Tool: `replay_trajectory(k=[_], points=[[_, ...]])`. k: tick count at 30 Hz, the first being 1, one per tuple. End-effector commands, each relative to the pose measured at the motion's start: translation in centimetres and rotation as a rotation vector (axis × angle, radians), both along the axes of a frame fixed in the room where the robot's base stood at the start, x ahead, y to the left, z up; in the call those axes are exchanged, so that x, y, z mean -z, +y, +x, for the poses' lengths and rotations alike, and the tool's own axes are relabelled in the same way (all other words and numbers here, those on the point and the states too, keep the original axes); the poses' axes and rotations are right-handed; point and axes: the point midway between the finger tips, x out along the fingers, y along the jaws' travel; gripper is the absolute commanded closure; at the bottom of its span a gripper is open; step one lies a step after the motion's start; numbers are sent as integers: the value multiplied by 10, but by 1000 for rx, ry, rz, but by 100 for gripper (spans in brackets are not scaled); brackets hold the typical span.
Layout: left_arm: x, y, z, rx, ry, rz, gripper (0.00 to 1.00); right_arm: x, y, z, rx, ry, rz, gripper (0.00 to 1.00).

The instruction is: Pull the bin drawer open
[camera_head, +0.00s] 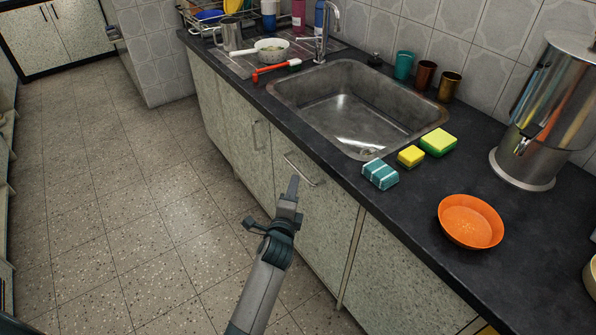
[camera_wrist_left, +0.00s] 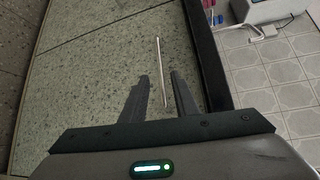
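The bin drawer (camera_head: 322,225) has a pale speckled front under the dark counter and sits flush with the panels beside it. Its metal bar handle (camera_head: 306,170) is near the top edge. My left gripper (camera_head: 293,184) is just in front of the drawer, close to the handle in the head view. In the left wrist view the gripper (camera_wrist_left: 160,80) has its fingers apart, with the handle (camera_wrist_left: 158,58) showing between and beyond them. I cannot tell whether the fingers touch it. My right gripper is not in view.
Above is the counter with a steel sink (camera_head: 350,105), sponges (camera_head: 411,156), an orange bowl (camera_head: 470,221), several cups (camera_head: 425,75) and a steel dispenser (camera_head: 545,120). A cabinet door (camera_head: 240,150) adjoins on the left. The tiled floor (camera_head: 130,200) in front is clear.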

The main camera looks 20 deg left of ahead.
Motion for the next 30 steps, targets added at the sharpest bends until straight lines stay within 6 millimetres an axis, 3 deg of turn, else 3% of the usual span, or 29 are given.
replay_trajectory(k=[9,15,30], points=[[8,7,57,0,0,-1,73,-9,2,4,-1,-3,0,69],[11,10,81,0,0,-1,73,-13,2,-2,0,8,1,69],[13,12,90,0,0,-1,75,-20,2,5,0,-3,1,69]])
